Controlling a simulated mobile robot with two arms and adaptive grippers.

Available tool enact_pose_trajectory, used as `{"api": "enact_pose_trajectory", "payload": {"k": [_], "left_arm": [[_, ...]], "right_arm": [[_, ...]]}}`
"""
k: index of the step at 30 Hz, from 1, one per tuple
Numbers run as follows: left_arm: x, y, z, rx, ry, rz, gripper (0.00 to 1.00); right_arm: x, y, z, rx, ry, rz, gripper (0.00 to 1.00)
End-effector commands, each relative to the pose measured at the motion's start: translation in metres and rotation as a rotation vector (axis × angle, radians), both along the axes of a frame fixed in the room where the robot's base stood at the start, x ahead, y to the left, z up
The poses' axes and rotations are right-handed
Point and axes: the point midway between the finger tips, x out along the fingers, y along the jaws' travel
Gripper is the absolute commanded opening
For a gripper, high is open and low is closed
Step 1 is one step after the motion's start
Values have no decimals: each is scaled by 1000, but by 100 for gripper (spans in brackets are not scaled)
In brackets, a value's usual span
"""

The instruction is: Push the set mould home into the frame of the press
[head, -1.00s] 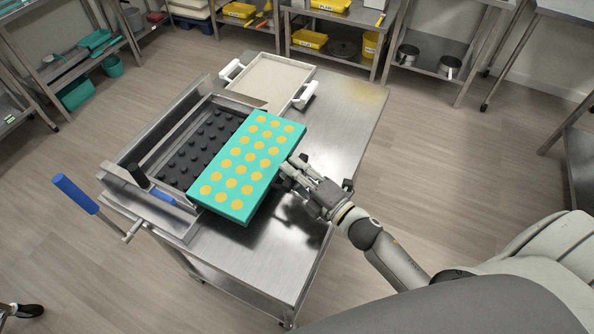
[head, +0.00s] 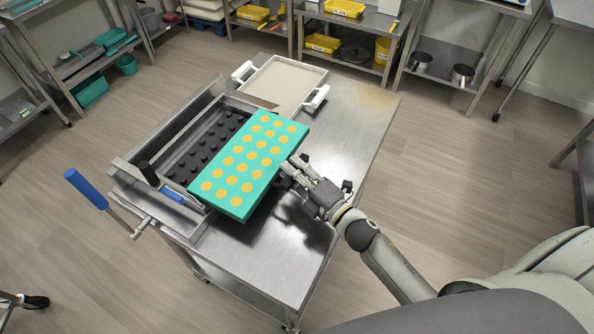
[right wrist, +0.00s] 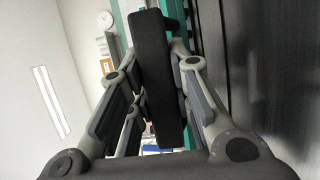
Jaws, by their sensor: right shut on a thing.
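The turquoise set mould (head: 247,167), with rows of round yellow-orange fills, lies nearly flat at the right side of the press. Its left part overlaps the press frame (head: 180,118), and its right part sticks out over the steel table. Black round studs (head: 206,145) show in the frame left of the mould. My right gripper (head: 290,170) is at the mould's right edge. In the right wrist view its fingers close around a dark bar (right wrist: 158,80), with turquoise behind it; the bar's join to the mould is hidden. My left gripper is not in view.
A blue-handled lever (head: 90,190) sticks out at the press's front left. A pale tray with white handles (head: 283,82) stands behind on the table (head: 345,115). The table is bare to the right. Shelves with yellow bins (head: 322,43) stand at the back.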

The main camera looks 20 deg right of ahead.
Motion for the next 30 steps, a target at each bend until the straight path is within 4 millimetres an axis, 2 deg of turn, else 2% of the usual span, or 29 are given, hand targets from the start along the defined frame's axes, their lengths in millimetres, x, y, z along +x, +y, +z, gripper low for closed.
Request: {"api": "enact_pose_trajectory", "payload": {"k": [30], "left_arm": [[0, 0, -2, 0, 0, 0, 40]], "right_arm": [[19, 18, 2, 2, -3, 1, 0]]}}
